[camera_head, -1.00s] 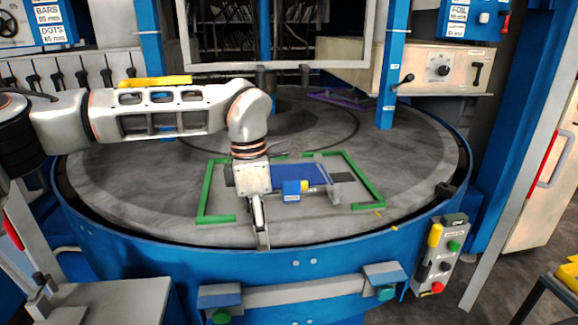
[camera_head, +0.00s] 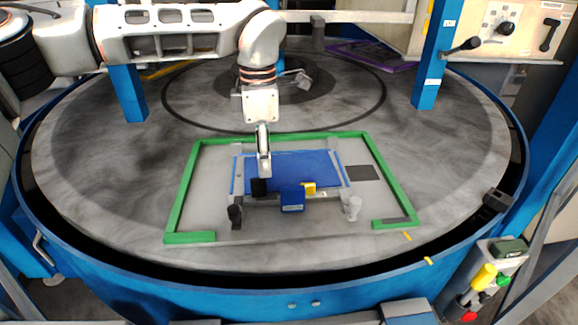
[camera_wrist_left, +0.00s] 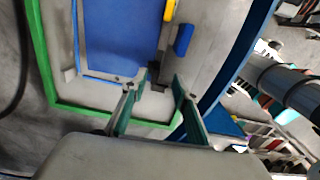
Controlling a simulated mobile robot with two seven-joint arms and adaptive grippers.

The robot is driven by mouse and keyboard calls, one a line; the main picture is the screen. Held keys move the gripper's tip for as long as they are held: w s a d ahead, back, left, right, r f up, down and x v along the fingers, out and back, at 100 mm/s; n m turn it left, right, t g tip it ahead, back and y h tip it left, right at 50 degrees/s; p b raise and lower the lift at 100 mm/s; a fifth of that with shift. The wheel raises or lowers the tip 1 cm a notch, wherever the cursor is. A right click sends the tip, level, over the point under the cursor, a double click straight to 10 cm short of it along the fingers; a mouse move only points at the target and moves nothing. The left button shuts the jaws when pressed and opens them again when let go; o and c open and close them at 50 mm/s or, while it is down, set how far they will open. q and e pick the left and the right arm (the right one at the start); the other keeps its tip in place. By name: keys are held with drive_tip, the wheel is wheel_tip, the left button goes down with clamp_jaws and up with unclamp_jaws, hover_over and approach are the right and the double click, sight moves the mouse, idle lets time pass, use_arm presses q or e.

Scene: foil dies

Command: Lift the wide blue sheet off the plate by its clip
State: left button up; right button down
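The wide blue sheet (camera_head: 310,165) lies flat on the grey plate (camera_head: 208,200) inside a green frame; the sheet also shows in the left wrist view (camera_wrist_left: 120,35). A small black piece (camera_head: 258,187) stands at the sheet's front left corner. A blue block (camera_head: 292,199) with a yellow piece (camera_head: 309,188) sits at its front edge. I cannot tell which of these is the clip. My left gripper (camera_head: 264,170) points down above the black piece. In the left wrist view its fingers (camera_wrist_left: 157,90) are apart and empty, with a dark piece (camera_wrist_left: 153,71) beyond the gap.
The green frame (camera_head: 180,195) surrounds the plate, with a gap at the front. A dark knob (camera_head: 235,213) and a pale knob (camera_head: 352,207) flank the sheet's front. A blue post (camera_head: 436,60) rises at the back right. The turntable left of the frame is clear.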

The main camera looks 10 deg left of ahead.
sight(265, 181)
use_arm(q)
drive_tip(key=shift+w+a+f+p, duration=0.15)
drive_tip(key=shift+f+p, duration=0.1)
drive_tip(key=shift+f, duration=1.45)
drive_tip(key=shift+w+d+f+p, duration=0.1)
drive_tip(key=shift+w+f+p, duration=0.1)
drive_tip(key=shift+f, duration=1.5)
clamp_jaws()
